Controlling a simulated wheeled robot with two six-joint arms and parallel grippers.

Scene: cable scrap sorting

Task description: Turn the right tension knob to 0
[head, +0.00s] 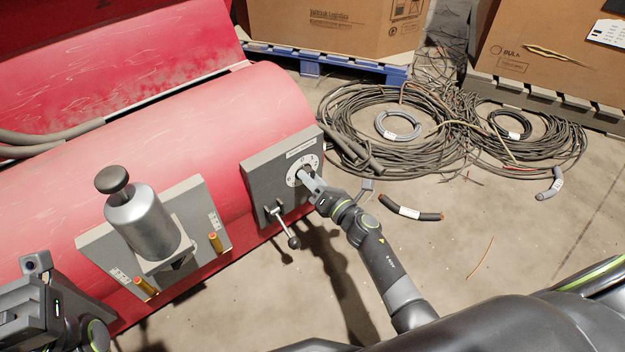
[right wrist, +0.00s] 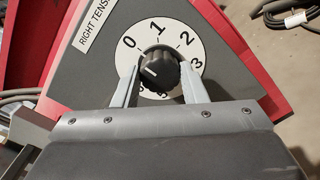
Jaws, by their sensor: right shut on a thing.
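The right tension knob is a black ribbed knob (right wrist: 159,68) on a round white dial (right wrist: 190,52) numbered 0, 1, 2, 3 and on, with the lower numbers partly hidden. A label reading "RIGHT TENS" (right wrist: 95,24) is beside it. My right gripper (right wrist: 158,80) is shut on the knob, one finger on each side. A pale mark shows on the knob's left part; its exact reading is hard to tell. In the head view the dial (head: 291,171) sits on a grey plate, with my right gripper (head: 310,183) at it. My left gripper (head: 42,285) is at the lower left, its fingers unclear.
Below the dial a lever with a ball end (head: 293,241) sticks out from the grey plate (head: 262,188). A silver cylinder (head: 143,222) stands on another plate to the left. Coiled cables (head: 365,125) and cut pieces (head: 410,211) lie on the floor, otherwise largely clear.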

